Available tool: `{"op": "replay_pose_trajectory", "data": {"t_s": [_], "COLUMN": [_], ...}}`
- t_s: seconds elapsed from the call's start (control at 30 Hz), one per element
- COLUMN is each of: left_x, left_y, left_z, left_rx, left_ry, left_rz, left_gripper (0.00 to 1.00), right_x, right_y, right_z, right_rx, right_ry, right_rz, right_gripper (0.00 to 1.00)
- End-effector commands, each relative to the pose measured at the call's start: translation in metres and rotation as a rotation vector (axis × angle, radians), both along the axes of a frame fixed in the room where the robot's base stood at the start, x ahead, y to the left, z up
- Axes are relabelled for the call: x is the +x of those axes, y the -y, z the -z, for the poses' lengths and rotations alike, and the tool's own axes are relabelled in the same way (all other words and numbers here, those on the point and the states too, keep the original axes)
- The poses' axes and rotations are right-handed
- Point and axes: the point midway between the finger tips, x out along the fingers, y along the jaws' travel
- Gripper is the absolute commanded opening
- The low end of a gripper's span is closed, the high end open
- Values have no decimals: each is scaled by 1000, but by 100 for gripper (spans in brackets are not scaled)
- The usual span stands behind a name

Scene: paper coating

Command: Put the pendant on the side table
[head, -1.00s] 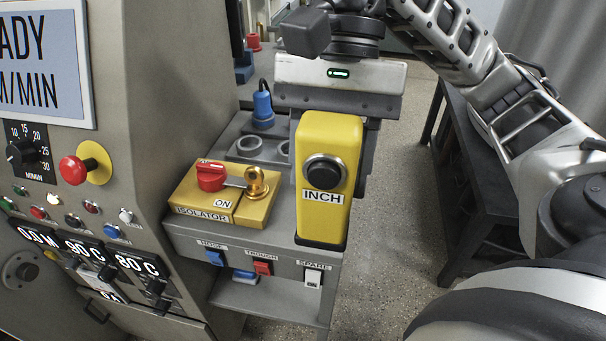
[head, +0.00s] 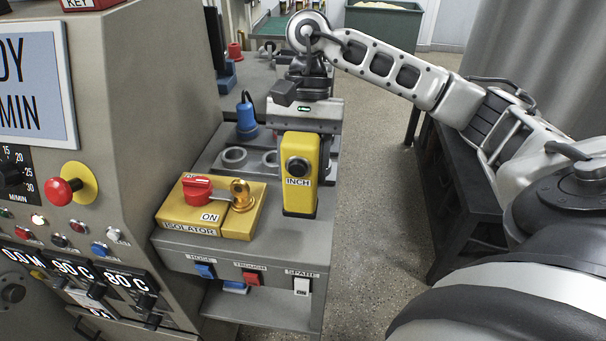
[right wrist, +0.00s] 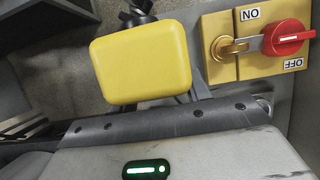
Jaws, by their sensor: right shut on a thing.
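The pendant is a yellow upright box with a black round button and an INCH label (head: 299,182). My right gripper (head: 304,138) is shut on it from behind, and the pendant hides the fingertips. The pendant stands upright over the right part of the grey side table (head: 268,238), right of the isolator. Its base looks level with the tabletop, but I cannot tell whether it touches. In the right wrist view the pendant's yellow top (right wrist: 140,62) shows beyond the gripper body. My left gripper is not in view.
A yellow isolator box (head: 185,218) with a red switch (head: 197,188) and brass padlock (head: 241,194) sits left of the pendant. Behind it are a blue plug-like part (head: 246,118) and round sockets (head: 233,156). The machine panel is left; a dark table (head: 462,205) is right.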

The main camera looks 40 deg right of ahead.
Motion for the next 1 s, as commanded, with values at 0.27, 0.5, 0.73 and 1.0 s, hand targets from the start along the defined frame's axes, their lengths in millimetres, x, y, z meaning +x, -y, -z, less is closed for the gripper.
{"op": "replay_pose_trajectory", "data": {"t_s": [0.27, 0.5, 0.73, 1.0], "left_x": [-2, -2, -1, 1], "left_y": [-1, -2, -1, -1], "left_z": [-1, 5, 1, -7], "left_rx": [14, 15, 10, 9], "left_ry": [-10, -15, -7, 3], "left_rz": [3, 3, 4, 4], "left_gripper": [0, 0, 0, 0], "right_x": [1, 1, 1, 1], "right_y": [1, 1, 1, 1], "right_z": [32, 34, 34, 30], "right_rx": [-1, 0, -1, -1], "right_ry": [1, 1, 1, 1], "right_rz": [0, 0, 0, 0], "right_gripper": [20, 20, 69, 69]}}
